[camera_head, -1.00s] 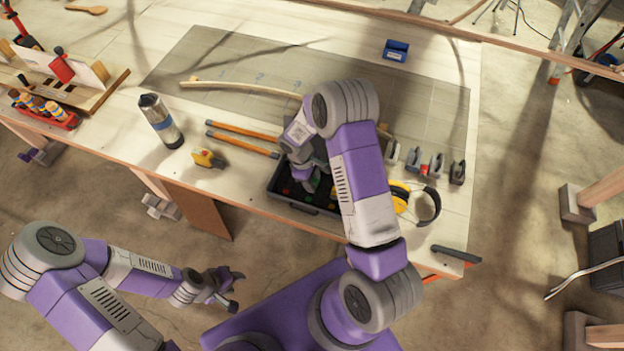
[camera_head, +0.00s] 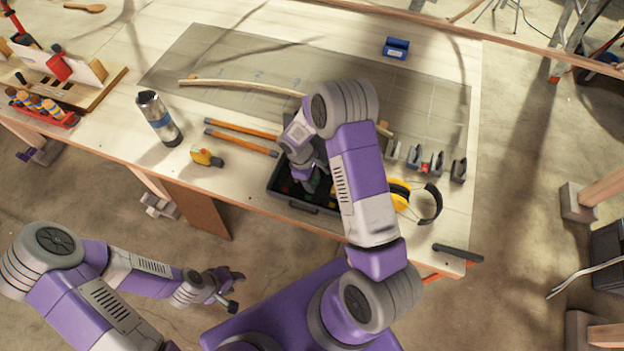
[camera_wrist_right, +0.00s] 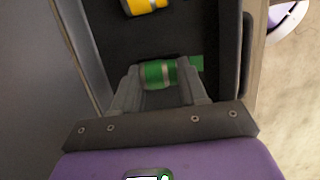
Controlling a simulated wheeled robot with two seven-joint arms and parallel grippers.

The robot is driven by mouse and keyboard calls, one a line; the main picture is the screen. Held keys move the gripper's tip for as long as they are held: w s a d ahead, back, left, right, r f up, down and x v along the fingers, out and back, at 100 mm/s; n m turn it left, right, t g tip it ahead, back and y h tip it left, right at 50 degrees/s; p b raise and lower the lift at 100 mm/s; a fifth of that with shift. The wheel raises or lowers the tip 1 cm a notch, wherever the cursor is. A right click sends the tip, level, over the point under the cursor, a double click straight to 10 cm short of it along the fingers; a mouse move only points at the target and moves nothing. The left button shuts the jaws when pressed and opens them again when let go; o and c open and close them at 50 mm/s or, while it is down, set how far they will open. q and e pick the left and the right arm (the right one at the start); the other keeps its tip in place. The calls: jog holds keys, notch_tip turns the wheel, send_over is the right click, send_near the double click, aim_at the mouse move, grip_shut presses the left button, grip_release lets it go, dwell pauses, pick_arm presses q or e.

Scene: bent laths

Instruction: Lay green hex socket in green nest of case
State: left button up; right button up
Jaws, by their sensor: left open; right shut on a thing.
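The green hex socket (camera_wrist_right: 158,73) shows in the right wrist view as a green cylinder with a silver band. It lies between the fingertips of my right gripper (camera_wrist_right: 160,84), which is shut on it. The green nest (camera_wrist_right: 197,63) shows as a green patch in the case right beside the socket. The dark case (camera_head: 305,205) sits near the table's front edge, and my right gripper (camera_head: 307,181) is down in it. I cannot tell whether the socket touches the case floor. My left gripper (camera_head: 230,290) is open and empty, off the table in front.
A yellow socket (camera_wrist_right: 145,5) lies in the case. Yellow ear muffs (camera_head: 401,195) lie right of the case, and a yellow tape measure (camera_head: 207,157) and orange-brown sticks (camera_head: 242,141) lie left of it.

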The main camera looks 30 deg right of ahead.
dwell(0.3)
jog(key=o, duration=1.2)
jog(key=shift+c, duration=0.2)
jog(key=shift+r+p, duration=2.2)
jog(key=shift+r, duration=1.3)
